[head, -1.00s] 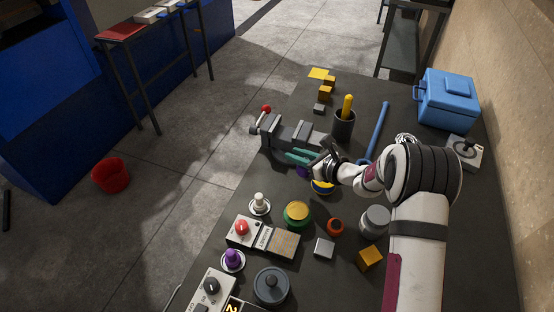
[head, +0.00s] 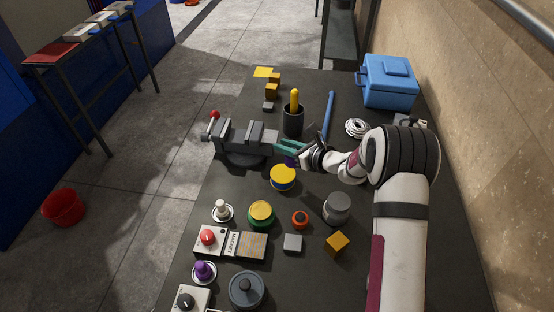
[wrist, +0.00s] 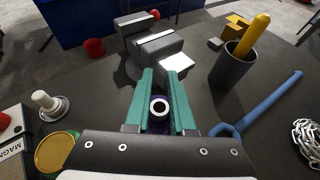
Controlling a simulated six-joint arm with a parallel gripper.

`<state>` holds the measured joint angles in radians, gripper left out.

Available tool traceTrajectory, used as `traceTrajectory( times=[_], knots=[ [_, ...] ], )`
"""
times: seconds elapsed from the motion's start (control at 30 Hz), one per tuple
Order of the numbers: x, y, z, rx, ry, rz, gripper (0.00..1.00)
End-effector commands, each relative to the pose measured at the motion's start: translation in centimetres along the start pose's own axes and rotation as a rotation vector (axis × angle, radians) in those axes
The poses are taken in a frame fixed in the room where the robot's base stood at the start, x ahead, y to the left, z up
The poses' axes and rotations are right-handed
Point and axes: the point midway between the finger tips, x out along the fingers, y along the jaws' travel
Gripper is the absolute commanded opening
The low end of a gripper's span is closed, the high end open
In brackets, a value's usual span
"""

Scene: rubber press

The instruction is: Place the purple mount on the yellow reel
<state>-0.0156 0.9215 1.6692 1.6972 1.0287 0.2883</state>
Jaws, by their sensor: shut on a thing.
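My gripper (head: 291,148) has teal fingers shut on the purple mount (head: 290,161), holding it above the bench. In the wrist view the purple mount (wrist: 158,124) sits between the fingers (wrist: 162,92), with a pale ring around a dark hole on top. In the head view a round yellow-topped piece with a blue side (head: 283,178) is just below the mount; a gap between them cannot be judged. A second yellow-topped disc with a green rim (head: 260,212) lies nearer the front left. I cannot tell for certain which is the yellow reel.
A grey vise (head: 246,141) stands left of my gripper. A dark cup with a yellow rod (head: 293,118) and a blue bar (head: 329,115) are behind. An orange ring (head: 300,219), grey jar (head: 337,208) and MAGNET box (head: 232,243) are nearer the front.

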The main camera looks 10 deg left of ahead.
Motion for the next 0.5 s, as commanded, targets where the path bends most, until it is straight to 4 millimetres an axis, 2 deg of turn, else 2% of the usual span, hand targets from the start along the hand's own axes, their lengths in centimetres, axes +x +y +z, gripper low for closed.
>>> traceTrajectory(
  times=[0.07,0.2,0.33,0.5],
  knots=[
    [1.7,0.8,-0.3,-0.001,0.000,0.003,0.00],
    [3.2,1.2,-1.4,0.002,0.001,0.001,0.00],
    [4.2,1.2,-3.8,0.002,0.001,0.000,0.00],
    [4.4,1.1,-4.2,-0.001,-0.002,-0.001,0.00]
  ],
)
